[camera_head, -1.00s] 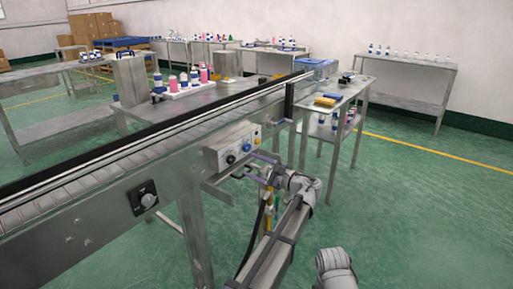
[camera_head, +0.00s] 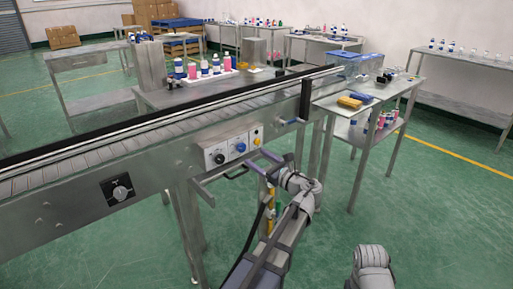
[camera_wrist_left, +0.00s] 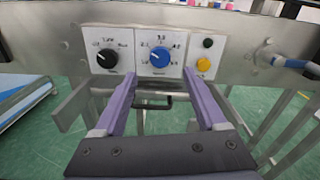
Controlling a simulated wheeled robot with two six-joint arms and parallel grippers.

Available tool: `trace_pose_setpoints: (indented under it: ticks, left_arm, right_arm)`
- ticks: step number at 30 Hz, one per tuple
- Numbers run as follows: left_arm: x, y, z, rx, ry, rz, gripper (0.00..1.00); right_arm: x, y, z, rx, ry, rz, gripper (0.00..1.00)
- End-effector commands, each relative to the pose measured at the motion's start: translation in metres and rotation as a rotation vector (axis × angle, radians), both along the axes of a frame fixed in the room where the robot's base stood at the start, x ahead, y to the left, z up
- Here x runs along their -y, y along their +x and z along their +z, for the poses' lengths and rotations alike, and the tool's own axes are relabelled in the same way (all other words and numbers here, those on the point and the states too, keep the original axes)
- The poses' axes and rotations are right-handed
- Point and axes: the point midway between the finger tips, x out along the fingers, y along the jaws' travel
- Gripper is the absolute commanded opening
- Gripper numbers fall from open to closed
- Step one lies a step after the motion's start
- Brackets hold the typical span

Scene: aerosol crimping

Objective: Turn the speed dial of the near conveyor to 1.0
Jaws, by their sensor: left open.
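The near conveyor (camera_head: 75,185) runs diagonally across the head view. On its side is a control panel (camera_head: 215,153) with a black knob (camera_head: 219,158), a blue dial (camera_head: 241,147) and a yellow button (camera_head: 257,141). In the left wrist view the blue dial (camera_wrist_left: 160,58) sits in the middle panel, ringed by numbers too small to read surely; its pointer seems to be towards the upper left. My left gripper (camera_wrist_left: 158,77) is open and empty, its purple fingers just short of the panel, one either side of the blue dial. My right gripper is not visible.
A separate black-plated knob (camera_head: 120,190) is further left on the conveyor side. A side table (camera_head: 345,105) with yellow and blue items stands at the conveyor's right end. Open green floor lies at lower right.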

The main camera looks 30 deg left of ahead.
Motion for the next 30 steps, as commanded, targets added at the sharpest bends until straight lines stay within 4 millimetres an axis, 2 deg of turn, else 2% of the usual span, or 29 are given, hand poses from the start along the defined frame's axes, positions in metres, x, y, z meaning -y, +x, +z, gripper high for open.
trace_pose_setpoints:
  ticks: [8,21,30]
  left_arm:
    - [-0.008,0.002,0.0,-0.007,0.003,0.001,0.74]
    - [-0.065,0.026,0.0,-0.006,0.002,0.001,0.74]
    - [-0.073,0.029,0.0,-0.005,0.002,-0.001,0.74]
  right_arm:
    - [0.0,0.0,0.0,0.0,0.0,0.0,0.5]
    - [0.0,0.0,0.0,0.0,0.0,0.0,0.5]
    - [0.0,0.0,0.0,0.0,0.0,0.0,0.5]
